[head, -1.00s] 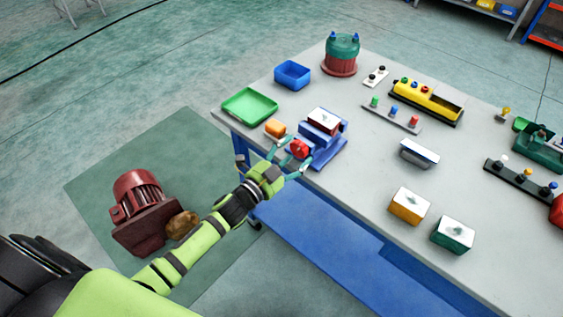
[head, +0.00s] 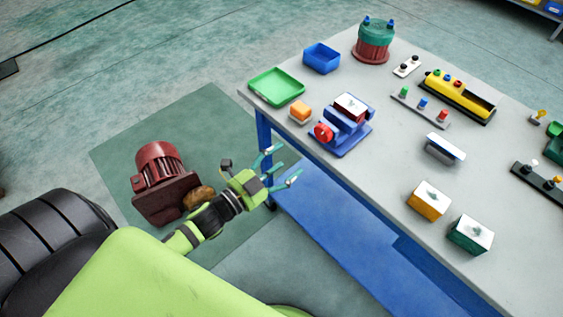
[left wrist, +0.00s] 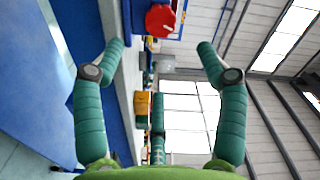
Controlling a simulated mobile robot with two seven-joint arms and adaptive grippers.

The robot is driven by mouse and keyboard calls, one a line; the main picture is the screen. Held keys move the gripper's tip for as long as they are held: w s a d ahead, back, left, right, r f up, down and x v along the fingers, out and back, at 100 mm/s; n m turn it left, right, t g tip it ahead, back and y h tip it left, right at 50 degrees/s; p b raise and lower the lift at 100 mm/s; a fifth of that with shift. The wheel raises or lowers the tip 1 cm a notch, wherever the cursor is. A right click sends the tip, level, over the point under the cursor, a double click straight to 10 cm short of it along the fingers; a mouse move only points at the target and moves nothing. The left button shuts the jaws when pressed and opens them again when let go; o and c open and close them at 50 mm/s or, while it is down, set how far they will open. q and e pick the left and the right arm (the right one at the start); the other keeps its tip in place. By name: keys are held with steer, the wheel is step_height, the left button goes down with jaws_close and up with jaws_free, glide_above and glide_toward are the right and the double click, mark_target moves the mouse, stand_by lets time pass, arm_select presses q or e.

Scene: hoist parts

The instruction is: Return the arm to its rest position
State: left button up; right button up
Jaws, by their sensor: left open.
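My left gripper (head: 279,167) is open and empty in the head view, off the near edge of the table and over the floor side. Its teal fingers are spread wide, and they also show apart in the left wrist view (left wrist: 205,60). A blue vise-like fixture (head: 345,138) with a red round knob (head: 323,132) stands on the table beyond the gripper, apart from it. A block with a white top (head: 352,106) sits in the fixture. The red knob shows at the top of the left wrist view (left wrist: 160,20). My right gripper is not in view.
A dark red motor (head: 163,180) stands on the floor mat left of my arm. The table's near edge is close to the gripper.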

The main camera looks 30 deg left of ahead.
arm_select(q)
steer(key=s+a+f+n+g+y, duration=0.2)
steer(key=s+f+n, duration=0.1)
steer(key=f, duration=0.7)
steer(key=s+a+f+n+g+y, duration=0.1)
steer(key=s+f+n+g+y, duration=0.2)
steer(key=f, duration=0.6)
steer(key=s+a+f+n+g, duration=0.2)
steer(key=s+f, duration=0.2)
steer(key=f, duration=0.6)
steer(key=s+d+f+n+g, duration=0.1)
steer(key=s+f+g, duration=0.2)
steer(key=s+f, duration=0.2)
steer(key=s+d+f+n+g, duration=0.1)
steer(key=s+f, duration=0.4)
steer(key=s, duration=0.7)
steer(key=s+d+f+n+g+y, duration=0.1)
steer(key=s+f+n+g, duration=0.2)
steer(key=s, duration=0.6)
step_height(320, 180, down, 2)
steer(key=shift+d+f+g, duration=0.15)
steer(key=shift+d+g, duration=0.05)
steer(key=shift+g, duration=0.8)
